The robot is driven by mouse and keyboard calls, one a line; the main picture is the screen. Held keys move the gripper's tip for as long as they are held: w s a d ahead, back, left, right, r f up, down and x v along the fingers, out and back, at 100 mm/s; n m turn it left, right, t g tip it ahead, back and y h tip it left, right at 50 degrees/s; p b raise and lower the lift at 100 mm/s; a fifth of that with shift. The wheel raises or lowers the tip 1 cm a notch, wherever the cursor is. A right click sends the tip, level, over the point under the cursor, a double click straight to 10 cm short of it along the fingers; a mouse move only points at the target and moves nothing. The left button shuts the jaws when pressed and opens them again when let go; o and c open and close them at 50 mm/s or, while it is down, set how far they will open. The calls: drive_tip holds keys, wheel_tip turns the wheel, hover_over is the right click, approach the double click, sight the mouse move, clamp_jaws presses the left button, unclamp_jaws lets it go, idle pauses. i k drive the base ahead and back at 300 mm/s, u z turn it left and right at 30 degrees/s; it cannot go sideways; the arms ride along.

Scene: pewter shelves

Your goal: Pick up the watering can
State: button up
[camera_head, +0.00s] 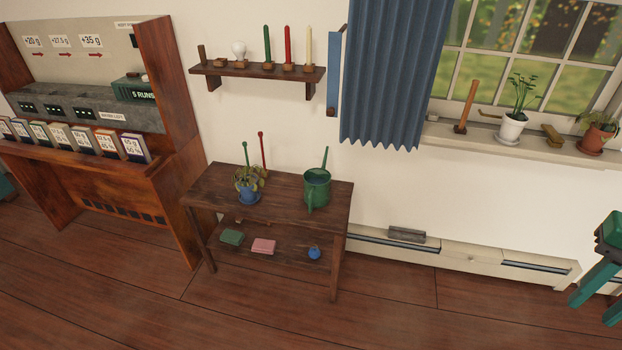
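The green watering can (317,189) stands upright on the top of a dark wooden shelf table (285,186), toward its right side. Its handle faces the camera and a thin green part rises behind its rim. My gripper (592,310) shows at the right edge as a dark head with two teal fingers pointing down and left. The fingers are apart with nothing between them. It is far to the right of the can, and part of it is cut off by the frame.
A potted plant (249,184) stands left of the can, with a red stick (262,150) and a green stick behind. The lower shelf holds a green block, a pink block (263,246) and a blue ball (314,253). A baseboard heater (465,250) runs along the wall. Floor in front is clear.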

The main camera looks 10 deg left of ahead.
sight(317, 181)
drive_tip(key=z, duration=0.05)
drive_tip(key=i, duration=1)
